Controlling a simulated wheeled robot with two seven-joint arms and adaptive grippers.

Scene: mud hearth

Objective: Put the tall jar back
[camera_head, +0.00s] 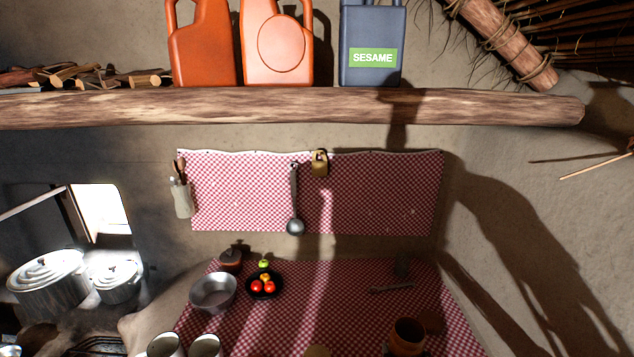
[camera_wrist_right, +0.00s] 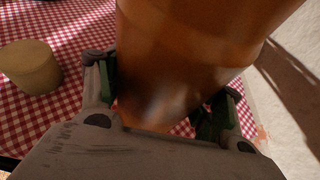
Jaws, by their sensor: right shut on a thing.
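My right gripper (camera_wrist_right: 163,98) is shut on an orange-brown jar (camera_wrist_right: 200,32), with one dark finger pad at each side of its smooth wall. The right wrist view cuts off the jar's top. A brown jar with a dark mouth, which looks like the same one, shows in the head view (camera_head: 407,334) at the bottom, over the right front of the checked cloth. I cannot tell whether its base touches the cloth. My left gripper is in neither view.
A tan cylinder (camera_wrist_right: 30,66) stands left of the jar. The checked table (camera_head: 345,305) also holds a metal bowl (camera_head: 213,291) and a dark plate of fruit (camera_head: 263,289). A log shelf (camera_head: 300,108) above bears two orange jugs and a blue sesame can (camera_head: 371,45).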

